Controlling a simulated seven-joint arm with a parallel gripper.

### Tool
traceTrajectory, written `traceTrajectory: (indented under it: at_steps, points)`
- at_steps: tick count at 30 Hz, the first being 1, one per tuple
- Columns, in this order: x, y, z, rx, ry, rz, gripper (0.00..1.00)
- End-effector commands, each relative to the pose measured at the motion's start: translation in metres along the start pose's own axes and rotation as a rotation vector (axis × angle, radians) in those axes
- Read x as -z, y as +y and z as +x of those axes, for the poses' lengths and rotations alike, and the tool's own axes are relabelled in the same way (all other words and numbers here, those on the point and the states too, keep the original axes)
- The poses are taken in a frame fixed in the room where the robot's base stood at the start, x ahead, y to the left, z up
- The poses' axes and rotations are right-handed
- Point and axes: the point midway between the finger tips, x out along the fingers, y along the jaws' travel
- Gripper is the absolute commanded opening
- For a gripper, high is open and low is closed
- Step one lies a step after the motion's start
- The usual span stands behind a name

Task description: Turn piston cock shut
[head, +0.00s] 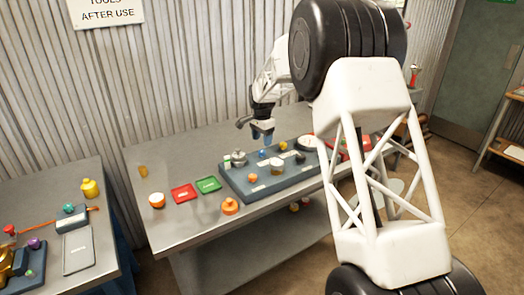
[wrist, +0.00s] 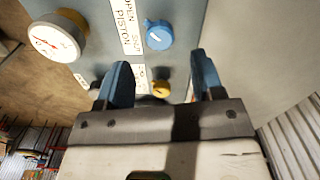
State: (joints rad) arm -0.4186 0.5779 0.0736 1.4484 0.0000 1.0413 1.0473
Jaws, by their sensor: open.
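The piston cock (wrist: 159,35) is a round blue knob with a pale mark on its face. It sits on the grey panel beside a white label (wrist: 130,22) reading OPEN, SHUT and PISTON. In the head view, a blue knob (head: 262,153) shows on the grey panel block (head: 235,183), just below my gripper (head: 263,136).
A yellow knob (wrist: 161,88) shows between the fingers, lower in the wrist view. A white gauge (wrist: 52,40) stands at the left there. Left of the block on the table are a green tray (head: 208,185), a red tray (head: 184,192) and an orange piece (head: 230,207).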

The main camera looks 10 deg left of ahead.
Motion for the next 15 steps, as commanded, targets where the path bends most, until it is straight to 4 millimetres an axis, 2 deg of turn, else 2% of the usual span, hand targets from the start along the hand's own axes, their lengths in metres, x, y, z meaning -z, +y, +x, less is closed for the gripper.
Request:
traceTrajectory:
  at_steps: [6, 15]
  points:
    - [0.000, 0.001, 0.029, -0.003, -0.002, 0.000, 0.61]
    - [0.000, 0.000, 0.054, 0.000, 0.000, 0.000, 0.61]
